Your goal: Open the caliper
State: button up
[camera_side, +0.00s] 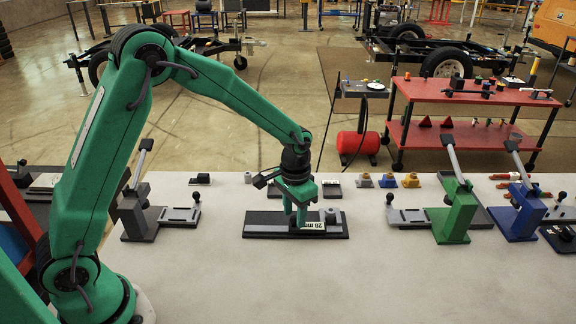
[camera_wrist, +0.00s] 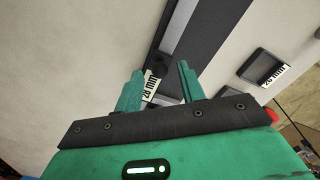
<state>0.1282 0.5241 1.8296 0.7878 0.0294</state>
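The caliper (camera_side: 265,229) looks like a long dark base with a grey bar along it, lying on the light table. A white label reading about 26 or 28 mm (camera_side: 314,226) sits on it, and a small grey cylinder (camera_side: 330,214) stands near its right end. My gripper (camera_side: 295,222) points down over the middle of the caliper. In the wrist view my gripper (camera_wrist: 158,74) has its two fingers apart, with the label (camera_wrist: 151,86) and a dark round part (camera_wrist: 159,63) showing between and just beyond them. The grey bar (camera_wrist: 181,28) runs away from them. Contact cannot be told.
A grey lever clamp (camera_side: 138,210) stands to the left; a green one (camera_side: 456,214) and a blue one (camera_side: 521,213) stand to the right. Small blocks (camera_side: 387,181) line the back edge. A dark plate with a label (camera_wrist: 262,67) lies beside the caliper. The table front is clear.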

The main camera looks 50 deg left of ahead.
jog(key=shift+f, duration=0.2)
jog(key=shift+c, duration=0.2)
grip_shut()
jog(key=shift+s+a, duration=0.9)
jog(key=shift+a, duration=0.05)
jog(key=shift+o, duration=0.2)
grip_release()
jog(key=shift+r, duration=0.1)
